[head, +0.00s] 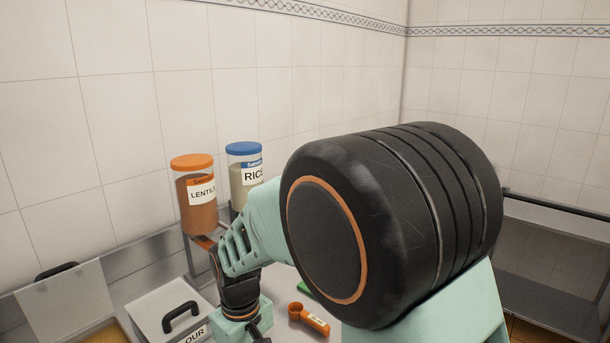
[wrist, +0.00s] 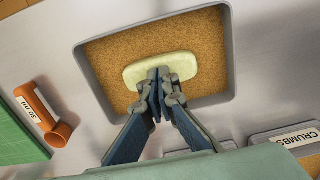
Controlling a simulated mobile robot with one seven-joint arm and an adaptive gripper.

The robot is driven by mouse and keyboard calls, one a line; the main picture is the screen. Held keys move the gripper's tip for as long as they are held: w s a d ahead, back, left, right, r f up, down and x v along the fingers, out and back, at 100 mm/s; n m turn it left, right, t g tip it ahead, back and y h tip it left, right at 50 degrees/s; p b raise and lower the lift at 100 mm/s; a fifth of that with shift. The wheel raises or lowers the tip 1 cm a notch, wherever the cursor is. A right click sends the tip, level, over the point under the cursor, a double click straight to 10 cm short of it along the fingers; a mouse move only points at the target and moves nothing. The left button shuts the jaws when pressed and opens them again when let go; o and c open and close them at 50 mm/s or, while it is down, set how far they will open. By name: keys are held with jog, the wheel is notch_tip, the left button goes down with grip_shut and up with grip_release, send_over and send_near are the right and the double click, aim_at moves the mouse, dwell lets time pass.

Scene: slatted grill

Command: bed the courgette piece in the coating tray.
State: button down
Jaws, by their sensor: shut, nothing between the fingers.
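In the wrist view the courgette piece (wrist: 184,64) is a pale green, rounded oblong slab. It lies flat on the brown crumbs inside the coating tray (wrist: 86,62), a grey rectangular tray, near the middle of the bed. My gripper (wrist: 158,74) is shut and empty, its fingertips together over the near middle edge of the piece. The fingers hide part of that edge, and I cannot tell whether they touch it. In the head view my arm covers the middle, and the tray and courgette piece are not visible there.
An orange scoop (wrist: 57,130) lies left of the tray, beside a green board (wrist: 14,140). A container marked CRUMBS (wrist: 300,139) is at lower right. In the head view, a lentil jar (head: 196,213), a rice jar (head: 243,176) and a lidded box (head: 160,312) stand along the wall.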

jog(key=shift+r+p, duration=1.95)
jog(key=shift+r, duration=0.5)
